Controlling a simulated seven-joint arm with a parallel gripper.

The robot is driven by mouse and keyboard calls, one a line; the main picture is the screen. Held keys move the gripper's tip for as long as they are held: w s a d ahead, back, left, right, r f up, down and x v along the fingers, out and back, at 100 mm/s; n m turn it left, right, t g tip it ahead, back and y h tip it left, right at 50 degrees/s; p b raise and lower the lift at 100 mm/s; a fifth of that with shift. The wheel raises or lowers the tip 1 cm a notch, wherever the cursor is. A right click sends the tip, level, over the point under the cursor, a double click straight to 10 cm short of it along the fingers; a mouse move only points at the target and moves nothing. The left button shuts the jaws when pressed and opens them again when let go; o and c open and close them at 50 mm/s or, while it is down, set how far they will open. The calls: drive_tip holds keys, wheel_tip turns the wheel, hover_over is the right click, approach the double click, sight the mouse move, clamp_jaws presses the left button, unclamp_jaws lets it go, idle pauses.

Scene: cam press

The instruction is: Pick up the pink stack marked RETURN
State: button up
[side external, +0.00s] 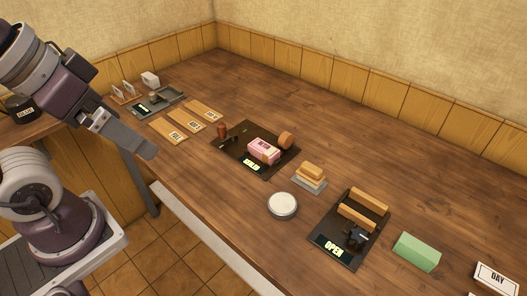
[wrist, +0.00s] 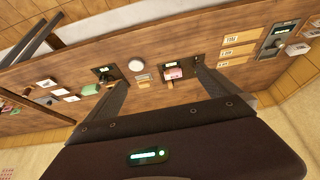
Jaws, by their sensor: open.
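The pink stack (side external: 263,151) sits on a black plate (side external: 233,150) near the middle of the bench, with a pale label with small dark lettering on its top. A wooden round piece stands at its back right and a brown peg stands at the back left of the plate. A lit green sign is at the plate's front edge. In the wrist view the pink stack (wrist: 175,74) shows between the fingers, some distance beyond them. My gripper (wrist: 162,73) is open and empty. In the side view my gripper (side external: 147,152) is up left of the plate, clear of the stack.
Right of the plate are a tan stack (side external: 311,174), a round white dish (side external: 283,204), a black plate marked OPEN (side external: 326,254) with wooden bars, and a green block (side external: 417,251). Labelled wooden boards (side external: 168,131) and a grey device (side external: 163,104) lie left. Bare bench surrounds them.

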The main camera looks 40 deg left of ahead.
drive_tip(key=w+f+t, duration=0.1)
drive_tip(key=w+f, duration=0.1)
drive_tip(key=w, duration=1)
drive_tip(key=t, duration=0.5)
hover_over(264, 147)
drive_tip(key=s, duration=0.6)
drive_tip(key=f, duration=2.1)
drive_tip(key=shift+w+d+f, duration=0.2)
drive_tip(key=shift+d+f, duration=0.05)
drive_tip(key=shift+d, duration=0.05)
drive_tip(key=shift+t, duration=0.9)
drive_tip(key=f, duration=0.1)
drive_tip(key=s+f, duration=0.1)
drive_tip(key=f, duration=0.2)
drive_tip(key=shift+s, duration=0.4)
drive_tip(key=x, duration=0.7)
drive_tip(key=shift+w+a+r, duration=0.1)
drive_tip(key=shift+a+r, duration=0.1)
drive_tip(key=shift+a, duration=0.05)
drive_tip(key=c, duration=1.3)
